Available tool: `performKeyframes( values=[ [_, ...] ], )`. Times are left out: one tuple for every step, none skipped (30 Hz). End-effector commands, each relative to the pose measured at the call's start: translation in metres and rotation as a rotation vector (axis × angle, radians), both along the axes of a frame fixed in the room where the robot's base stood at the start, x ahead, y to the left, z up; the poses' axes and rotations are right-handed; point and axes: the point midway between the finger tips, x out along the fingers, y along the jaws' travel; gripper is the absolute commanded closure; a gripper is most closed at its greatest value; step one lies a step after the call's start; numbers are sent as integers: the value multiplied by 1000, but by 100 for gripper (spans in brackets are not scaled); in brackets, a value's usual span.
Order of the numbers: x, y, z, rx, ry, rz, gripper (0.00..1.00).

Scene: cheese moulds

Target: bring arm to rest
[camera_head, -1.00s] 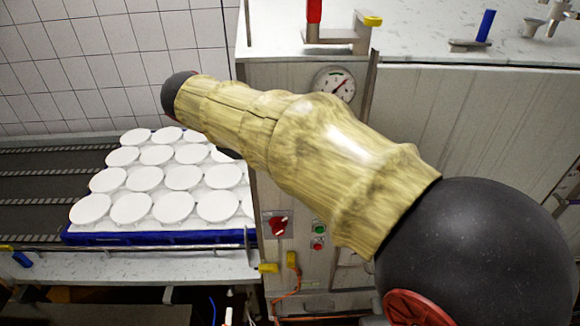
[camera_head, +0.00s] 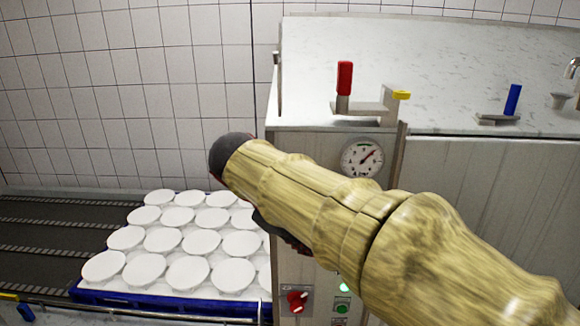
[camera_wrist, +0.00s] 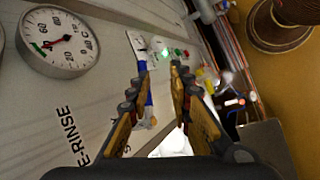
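My arm crosses the head view from the lower right to the middle, with its pale, wood-patterned links in front of the machine cabinet. A dark part shows beneath its far end, but the fingers are hidden there. In the wrist view my gripper (camera_wrist: 159,67) has its two fingers apart, with a clear gap between the tips. Nothing is seen held between them. The fingers point along the cabinet front.
White round moulds (camera_head: 188,273) stand in rows on a blue tray (camera_head: 165,303) at left, beside a dark conveyor (camera_head: 45,245). The cabinet (camera_head: 490,190) carries a gauge (camera_head: 362,158), a red knob (camera_head: 297,301) and a red-handled lever (camera_head: 344,78). A brown round object (camera_wrist: 285,20) shows in the wrist view.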

Motion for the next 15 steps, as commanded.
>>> performKeyframes(
  values=[
    [-13, -22, -28, 49, -13, -45, 79],
    [-20, -31, -39, 81, -21, -69, 79],
    [-30, -43, -53, 123, -34, -104, 79],
    [-37, -52, -64, 152, -41, -129, 79],
    [-45, -60, -75, 184, -52, -155, 79],
    [-56, -69, -89, 225, -65, -191, 79],
    [-64, -77, -100, 257, -77, -220, 79],
    [-72, -84, -111, 286, -89, -247, 79],
    [-83, -92, -127, 327, -105, -285, 79],
    [-92, -97, -138, 359, -117, -314, 79],
    [-100, -103, -150, 388, -130, -344, 79],
    [-111, -109, -166, 428, -149, -383, 79],
    [-120, -113, -177, 459, -164, -412, 79],
    [-128, -118, -190, 490, -179, -444, 79],
    [-139, -123, -207, 528, -200, -484, 79]
  ],
)
